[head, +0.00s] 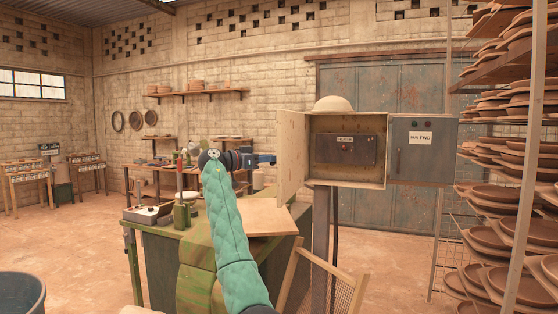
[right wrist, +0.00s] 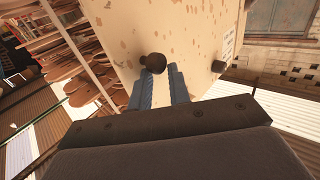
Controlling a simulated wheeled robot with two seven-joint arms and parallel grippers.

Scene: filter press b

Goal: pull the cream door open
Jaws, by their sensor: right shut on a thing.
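The cream door (head: 292,150) is on the left side of a cream box (head: 358,180) on a post. It stands swung out from the box front, so the inside is exposed. My right gripper (head: 270,159) is at the door's left face. In the right wrist view its blue fingers (right wrist: 162,84) are shut around a dark knob (right wrist: 153,62) on the spotted cream door (right wrist: 183,30). The knob is hidden in the head view. My left gripper does not show.
A dark panel (head: 346,149) is inside the box. A grey door (head: 423,160) stands on its right. A green bench (head: 305,222) and a leaning wooden frame (head: 334,272) are below. Pottery racks (head: 515,185) stand at right.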

